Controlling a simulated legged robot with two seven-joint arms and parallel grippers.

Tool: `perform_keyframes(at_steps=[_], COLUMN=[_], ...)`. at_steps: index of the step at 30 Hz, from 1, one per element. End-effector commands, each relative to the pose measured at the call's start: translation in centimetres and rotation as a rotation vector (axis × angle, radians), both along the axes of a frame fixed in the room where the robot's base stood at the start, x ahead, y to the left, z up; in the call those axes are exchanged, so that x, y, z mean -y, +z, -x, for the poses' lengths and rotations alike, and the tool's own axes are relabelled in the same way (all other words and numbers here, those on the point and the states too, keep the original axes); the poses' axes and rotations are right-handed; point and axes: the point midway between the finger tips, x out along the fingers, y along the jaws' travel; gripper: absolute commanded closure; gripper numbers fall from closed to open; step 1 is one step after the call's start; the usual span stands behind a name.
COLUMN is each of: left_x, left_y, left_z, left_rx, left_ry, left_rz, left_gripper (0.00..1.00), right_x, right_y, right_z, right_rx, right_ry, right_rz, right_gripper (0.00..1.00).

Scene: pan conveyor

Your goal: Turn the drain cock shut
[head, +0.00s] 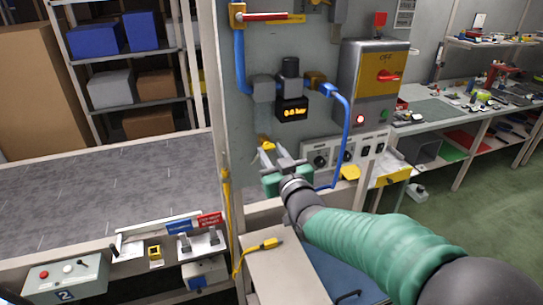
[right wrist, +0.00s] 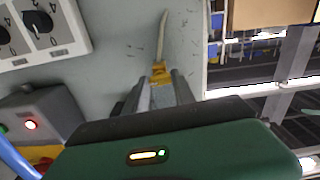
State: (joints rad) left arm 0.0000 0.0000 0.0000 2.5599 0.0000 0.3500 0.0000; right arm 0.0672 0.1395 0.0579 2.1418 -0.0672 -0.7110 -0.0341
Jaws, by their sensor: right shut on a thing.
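A small yellow fitting (head: 266,145), which looks like the drain cock, is on the grey panel below the black gauge. My right gripper (head: 284,167) is at it, its fingers shut on its lower part. In the right wrist view the yellow piece (right wrist: 159,72) sits between the fingertips (right wrist: 158,92), with a pale thin part sticking out beyond it. The fingers hide much of the cock, so its exact turn cannot be read. My left gripper is not in view.
A gauge (head: 292,108) with orange digits and blue hoses (head: 345,120) are above. A grey and yellow switch box (head: 372,80) with a red knob and a dial panel (head: 345,150) stand to the right. A yellow cable (head: 228,195) hangs left of the gripper.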

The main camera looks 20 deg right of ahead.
Motion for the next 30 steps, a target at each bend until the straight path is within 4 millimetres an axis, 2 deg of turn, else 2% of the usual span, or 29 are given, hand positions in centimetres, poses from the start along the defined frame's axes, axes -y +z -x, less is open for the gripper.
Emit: perform_keyframes(at_steps=[8, 30], left_x=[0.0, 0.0], left_y=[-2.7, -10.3], left_z=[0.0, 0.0], left_rx=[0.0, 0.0], left_ry=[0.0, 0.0], left_rz=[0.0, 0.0], left_gripper=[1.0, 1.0], right_x=[0.0, -0.1], right_y=[-0.5, -0.7], right_z=[0.0, 0.0], right_rx=[0.01, 0.032], right_ry=[0.0, 0.002], right_rz=[0.199, 0.902], right_gripper=[1.0, 1.0])
